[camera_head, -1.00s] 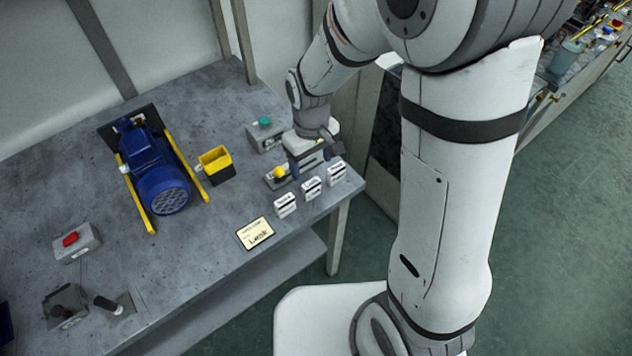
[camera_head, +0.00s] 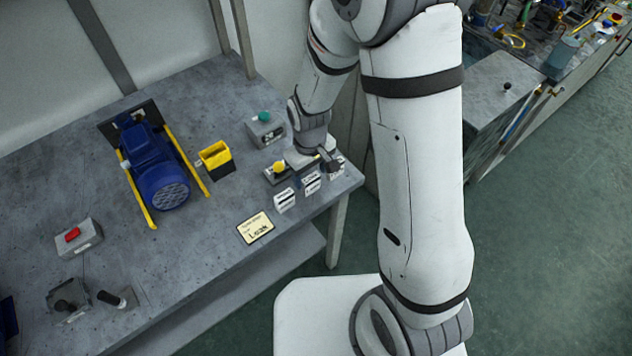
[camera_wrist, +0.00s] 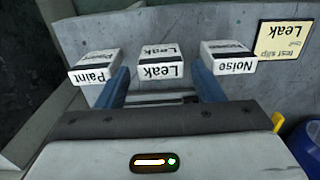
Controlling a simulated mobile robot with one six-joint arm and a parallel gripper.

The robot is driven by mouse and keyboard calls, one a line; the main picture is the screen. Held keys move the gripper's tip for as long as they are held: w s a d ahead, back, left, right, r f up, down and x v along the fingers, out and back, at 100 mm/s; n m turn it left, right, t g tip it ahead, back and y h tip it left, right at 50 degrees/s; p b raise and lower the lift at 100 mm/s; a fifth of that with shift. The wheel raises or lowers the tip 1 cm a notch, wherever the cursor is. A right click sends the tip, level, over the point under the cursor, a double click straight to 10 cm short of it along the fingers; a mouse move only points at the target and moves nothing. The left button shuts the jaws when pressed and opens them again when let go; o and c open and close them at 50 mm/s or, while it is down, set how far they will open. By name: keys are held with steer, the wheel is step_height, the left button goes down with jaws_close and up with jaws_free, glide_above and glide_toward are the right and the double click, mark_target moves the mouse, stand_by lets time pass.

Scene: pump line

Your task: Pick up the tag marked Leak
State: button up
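Three small white tags stand in a row near the table's front right edge. In the wrist view, upside down, they read Paint (camera_wrist: 93,68), Leak (camera_wrist: 160,66) and Noise (camera_wrist: 228,58). The Leak tag is the middle one, also in the head view (camera_head: 311,183). My gripper (camera_wrist: 160,76) is open, its two blue fingers apart. In the wrist view, the Leak tag appears between the fingertips, with gaps on both sides; I cannot tell whether they reach its depth. The gripper shows no hold on it.
A yellow test slip reading Leak (camera_head: 255,228) lies left of the tags. A yellow-button box (camera_head: 278,172), a green-button box (camera_head: 265,129), a yellow bin (camera_head: 217,161) and a blue pump (camera_head: 158,175) are nearby. The table (camera_head: 200,255) is bare around the slip.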

steer(key=c, duration=1)
steer(key=shift+r, duration=0.1)
steer(key=shift+c, duration=0.2)
